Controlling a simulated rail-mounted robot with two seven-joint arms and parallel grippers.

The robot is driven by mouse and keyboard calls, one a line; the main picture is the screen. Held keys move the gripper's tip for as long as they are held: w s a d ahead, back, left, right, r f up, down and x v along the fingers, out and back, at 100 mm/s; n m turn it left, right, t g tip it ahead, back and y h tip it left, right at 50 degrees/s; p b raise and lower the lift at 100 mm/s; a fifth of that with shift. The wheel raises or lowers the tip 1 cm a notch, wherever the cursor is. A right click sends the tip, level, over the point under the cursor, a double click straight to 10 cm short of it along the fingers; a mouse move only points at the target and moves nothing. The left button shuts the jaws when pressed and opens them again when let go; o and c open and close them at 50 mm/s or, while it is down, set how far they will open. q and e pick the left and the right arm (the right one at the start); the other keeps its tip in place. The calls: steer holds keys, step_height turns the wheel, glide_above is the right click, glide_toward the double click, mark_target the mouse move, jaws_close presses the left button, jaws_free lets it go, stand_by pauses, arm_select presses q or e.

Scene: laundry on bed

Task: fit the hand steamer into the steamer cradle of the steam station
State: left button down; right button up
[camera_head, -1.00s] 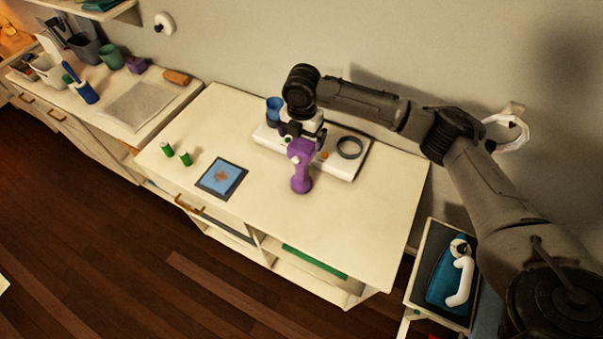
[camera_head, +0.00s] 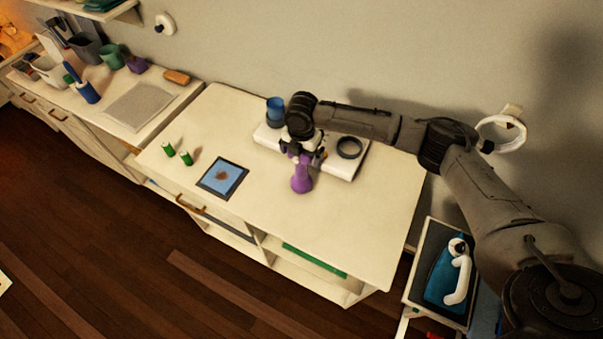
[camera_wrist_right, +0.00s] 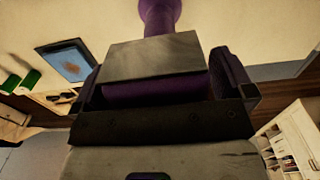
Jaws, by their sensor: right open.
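The purple hand steamer (camera_head: 301,183) stands on the pale table, in front of the white steam station (camera_head: 338,167). The station carries a dark ring (camera_head: 349,147), which looks like the cradle and is empty, and a blue cup (camera_head: 275,110). My right gripper (camera_head: 303,154) is over the top of the steamer, and its wrist hides the steamer's head. In the right wrist view, the open fingers (camera_wrist_right: 160,88) lie either side of the purple body, with the purple handle (camera_wrist_right: 158,14) beyond. Contact cannot be told. My left gripper is not in view.
A framed blue picture (camera_head: 222,178) and two green cylinders (camera_head: 178,154) lie left of the steamer. The table's right half is clear. An iron (camera_head: 450,277) rests on a stand at lower right. A white ring (camera_head: 501,133) is on the wall.

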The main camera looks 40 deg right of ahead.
steer(key=shift+c, duration=0.5)
steer(key=c, duration=0.7)
steer(key=shift+r, duration=0.1)
steer(key=c, duration=0.8)
steer(key=shift+c, duration=0.2)
